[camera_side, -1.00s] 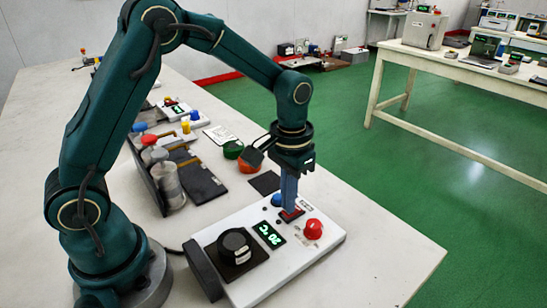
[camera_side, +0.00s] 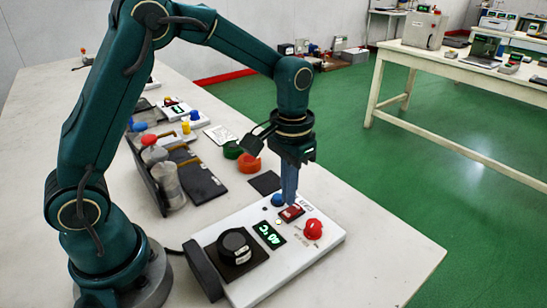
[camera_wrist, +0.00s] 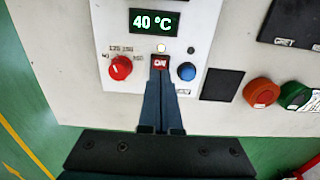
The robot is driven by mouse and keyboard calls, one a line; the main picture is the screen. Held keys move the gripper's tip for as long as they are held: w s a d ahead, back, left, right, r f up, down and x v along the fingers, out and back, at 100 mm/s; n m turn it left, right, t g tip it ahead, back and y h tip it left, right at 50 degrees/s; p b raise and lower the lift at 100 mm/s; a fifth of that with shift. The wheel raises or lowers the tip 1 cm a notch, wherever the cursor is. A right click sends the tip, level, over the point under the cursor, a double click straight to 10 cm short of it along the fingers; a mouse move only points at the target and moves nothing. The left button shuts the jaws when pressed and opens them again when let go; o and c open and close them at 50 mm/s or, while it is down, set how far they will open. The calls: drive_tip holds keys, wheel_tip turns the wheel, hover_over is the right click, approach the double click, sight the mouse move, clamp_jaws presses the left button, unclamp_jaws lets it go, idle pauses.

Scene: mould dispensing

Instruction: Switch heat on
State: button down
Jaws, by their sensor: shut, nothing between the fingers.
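The white control panel (camera_side: 325,243) lies on the bench. Its red rocker switch (camera_side: 291,213) also shows in the wrist view (camera_wrist: 160,62), where it reads "ON". The small lamp (camera_wrist: 162,48) above it glows pale yellow. The display (camera_wrist: 154,22) reads 40 °C in green; it also shows in the side view (camera_side: 269,234). My gripper (camera_side: 290,202) is shut and empty, pointing down just above the switch. In the wrist view its fingertips (camera_wrist: 160,76) are close beside the switch and hide little of it. I cannot tell whether they touch.
A black pad (camera_side: 265,182), an orange pot (camera_side: 250,164) and a green pot (camera_side: 232,150) stand behind. The bench right of the panel is clear.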

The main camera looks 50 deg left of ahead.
sight(288, 213)
drive_tip(key=shift+r, duration=2.15)
